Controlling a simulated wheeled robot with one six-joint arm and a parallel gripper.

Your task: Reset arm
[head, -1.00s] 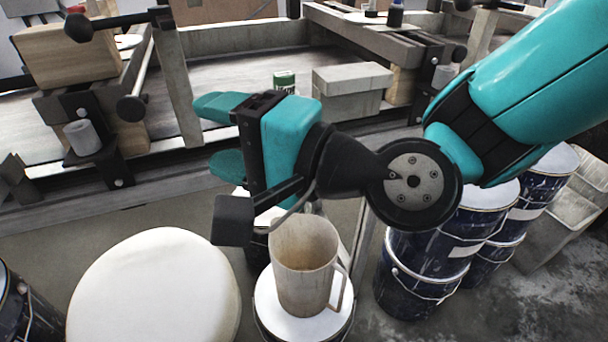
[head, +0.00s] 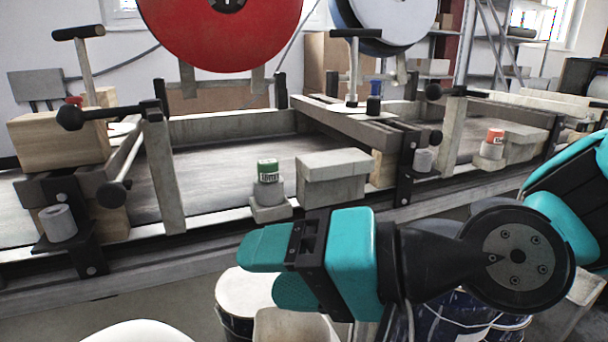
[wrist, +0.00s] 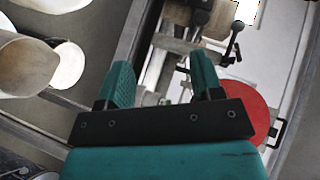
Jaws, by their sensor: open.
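My gripper (head: 262,268) is teal with two fingers pointing left in the head view. It is in front of the conveyor's near rail, above the buckets. The fingers stand apart with nothing between them. In the wrist view my gripper (wrist: 160,85) is also open and empty, with the conveyor frame beyond the fingertips. The conveyor (head: 225,170) runs across the head view behind my gripper.
A beige jug (wrist: 25,65) and paint buckets (head: 243,292) are close below my gripper.

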